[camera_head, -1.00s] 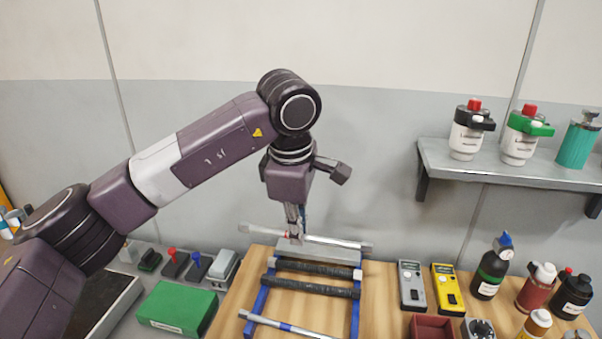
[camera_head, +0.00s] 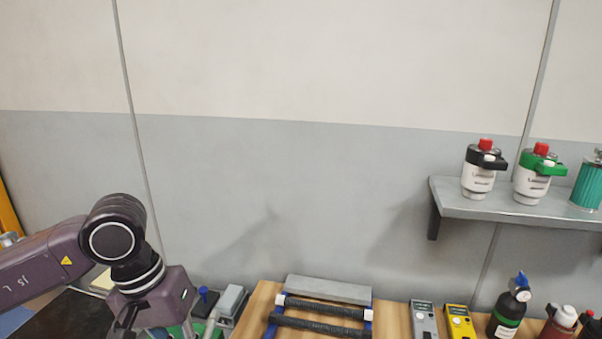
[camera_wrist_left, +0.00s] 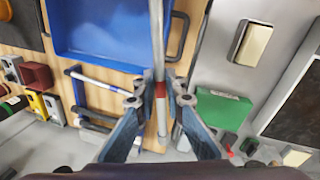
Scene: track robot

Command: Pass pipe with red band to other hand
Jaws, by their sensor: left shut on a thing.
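In the left wrist view my left gripper (camera_wrist_left: 160,98) is shut on the pipe with the red band (camera_wrist_left: 161,118), a pale slim pipe. The red band lies between the fingertips, and the pipe runs up and down the picture. In the head view my left wrist is at the lower left, and the fingers and pipe are cut off or hidden there. My right gripper is in neither view.
The blue rack (camera_head: 272,326) with dark pipes stands on the wooden table, also partly in the wrist view. A blue tray (camera_wrist_left: 118,45) lies near the held pipe. A green box (camera_wrist_left: 224,109) is to its right. A shelf (camera_head: 470,205) with bottles is on the wall.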

